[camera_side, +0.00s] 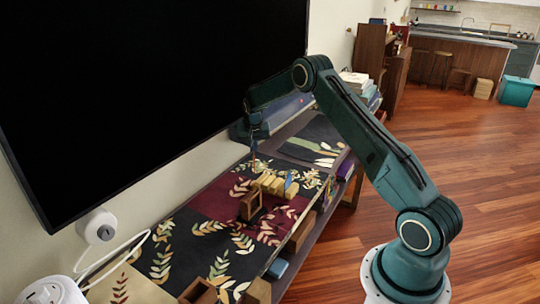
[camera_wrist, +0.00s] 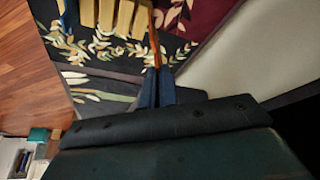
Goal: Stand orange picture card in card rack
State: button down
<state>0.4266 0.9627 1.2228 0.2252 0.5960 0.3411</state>
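The orange picture card (camera_wrist: 154,42) shows edge-on as a thin orange strip in the wrist view, running out from between my fingertips. In the side view the card (camera_side: 253,162) hangs upright under my gripper (camera_side: 251,146). My gripper (camera_wrist: 156,72) is shut on it. The card rack (camera_side: 268,184), a row of pale yellow wooden blocks with gaps, stands on the patterned cloth, below and to the right of the card in the side view. In the wrist view the rack (camera_wrist: 106,15) is at the top, left of the card and partly cut off. The card's lower end is apart from the rack.
A blue card-like piece (camera_side: 288,181) stands at the rack's right end. A brown wooden box (camera_side: 250,206) is near the rack's left end. The large black screen (camera_side: 150,90) rises behind the shelf. Stacked books (camera_side: 358,88) lie at the far end. Patterned cloth (camera_side: 205,240) is bare at left.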

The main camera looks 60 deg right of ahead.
jog(key=shift+s+d+f+m+g+h, duration=0.15)
jog(key=shift+s+d+m+g, duration=0.45)
jog(key=shift+m, duration=0.6)
jog(key=shift+s+d+f+m+g+h, duration=0.1)
jog(key=shift+s+d+f+m+g, duration=0.2)
jog(key=shift+d+m, duration=0.7)
jog(key=shift+s+d+f+m+g+h, duration=0.15)
jog(key=shift+s+d+m+g, duration=0.3)
jog(key=shift+m, duration=0.95)
jog(key=shift+w, duration=0.1)
jog(key=shift+f, duration=1.9)
jog(key=shift+f, duration=1.9)
jog(key=c, duration=1.2)
grip_release()
jog(key=shift+r, duration=0.15)
